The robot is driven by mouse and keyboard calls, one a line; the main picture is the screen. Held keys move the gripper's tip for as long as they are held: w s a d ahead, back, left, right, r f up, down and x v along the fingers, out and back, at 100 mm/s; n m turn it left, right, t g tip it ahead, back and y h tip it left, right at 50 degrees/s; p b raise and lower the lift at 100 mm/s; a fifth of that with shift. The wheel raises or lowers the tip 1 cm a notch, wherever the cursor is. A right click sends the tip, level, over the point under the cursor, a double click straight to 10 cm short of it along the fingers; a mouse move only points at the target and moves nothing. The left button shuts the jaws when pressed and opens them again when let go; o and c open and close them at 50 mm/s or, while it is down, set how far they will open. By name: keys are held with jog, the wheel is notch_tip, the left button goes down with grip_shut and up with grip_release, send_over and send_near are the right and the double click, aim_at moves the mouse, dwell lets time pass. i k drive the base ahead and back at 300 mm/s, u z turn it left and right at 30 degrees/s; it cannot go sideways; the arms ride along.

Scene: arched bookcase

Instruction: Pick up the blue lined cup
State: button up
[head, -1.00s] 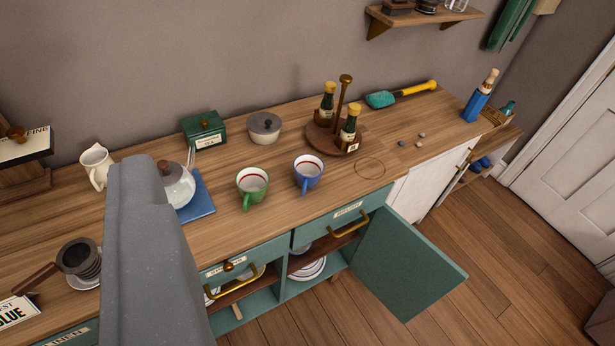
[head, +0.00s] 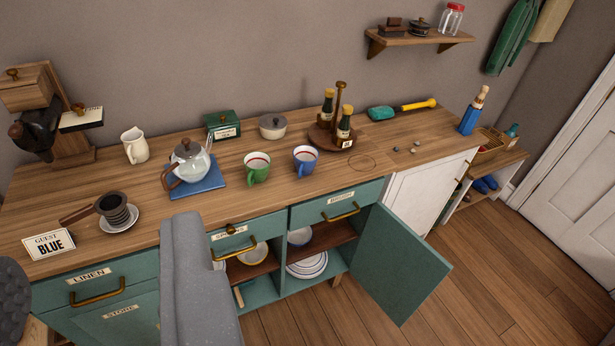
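A blue cup (head: 306,163) stands upright on the wooden counter (head: 330,187), near its front edge. A dark red line runs around the inside of its pale rim, and its handle points toward the front. A green cup (head: 257,170) with a similar red line stands just left of it, apart from it. A grey arm link of mine rises from the bottom of the picture, left of and below both cups. My gripper and its fingertips do not show.
A glass teapot (head: 190,160) sits on a blue mat (head: 207,185) left of the cups. A wooden caddy (head: 318,136) with bottles stands behind the blue cup. A green cabinet door (head: 398,262) hangs open into the floor space. Bowls and plates (head: 307,267) sit inside.

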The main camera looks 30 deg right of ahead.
aim_at(305, 156)
jog(key=u, duration=0.35)
jog(key=i, duration=1.35)
jog(key=z, duration=0.35)
